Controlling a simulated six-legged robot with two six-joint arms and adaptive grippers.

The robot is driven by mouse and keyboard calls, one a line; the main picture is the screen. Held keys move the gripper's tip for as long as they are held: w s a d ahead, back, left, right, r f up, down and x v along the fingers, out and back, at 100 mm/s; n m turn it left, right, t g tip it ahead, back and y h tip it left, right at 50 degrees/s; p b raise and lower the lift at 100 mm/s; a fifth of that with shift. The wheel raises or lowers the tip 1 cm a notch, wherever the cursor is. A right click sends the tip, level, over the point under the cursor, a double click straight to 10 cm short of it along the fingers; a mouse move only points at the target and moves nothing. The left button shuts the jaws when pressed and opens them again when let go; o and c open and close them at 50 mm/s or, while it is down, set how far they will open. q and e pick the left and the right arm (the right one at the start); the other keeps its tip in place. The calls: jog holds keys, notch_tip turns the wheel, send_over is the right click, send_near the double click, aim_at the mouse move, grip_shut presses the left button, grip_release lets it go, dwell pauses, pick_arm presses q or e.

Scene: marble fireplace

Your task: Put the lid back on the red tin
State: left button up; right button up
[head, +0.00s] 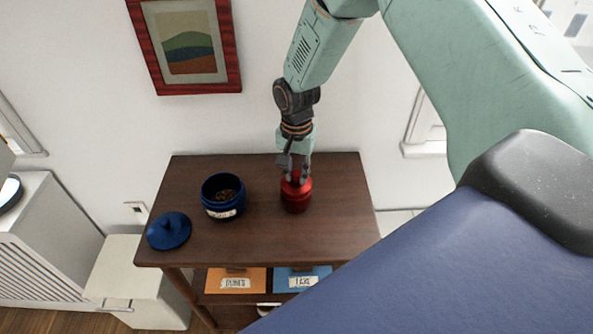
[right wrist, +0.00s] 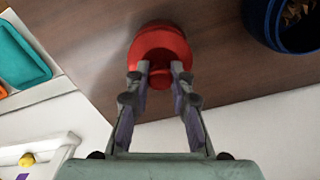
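The red tin (head: 296,204) stands upright near the right side of the dark wooden table. Its red lid (head: 292,187) sits on top or just at its rim; I cannot tell whether it is fully seated. The lid also shows in the right wrist view (right wrist: 160,50), with its round knob (right wrist: 160,78). My right gripper (head: 294,178) points down at the lid, its fingertips on both sides of the knob. In the right wrist view, narrow gaps seem to show between the fingertips (right wrist: 157,72) and the knob. My left gripper is out of view.
A blue open jar (head: 222,209) with brown contents stands left of the tin. Its blue lid (head: 169,230) lies at the table's left front. Orange (head: 235,274) and blue (head: 300,271) labelled things lie on the shelf below. The table's right front (head: 345,225) is clear.

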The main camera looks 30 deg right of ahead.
jog(key=o, duration=0.5)
jog(key=o, duration=0.5)
jog(key=shift+r, duration=0.15)
jog(key=shift+r+p, duration=3.45)
jog(key=shift+p, duration=0.15)
jog(key=shift+f, duration=0.1)
grip_shut()
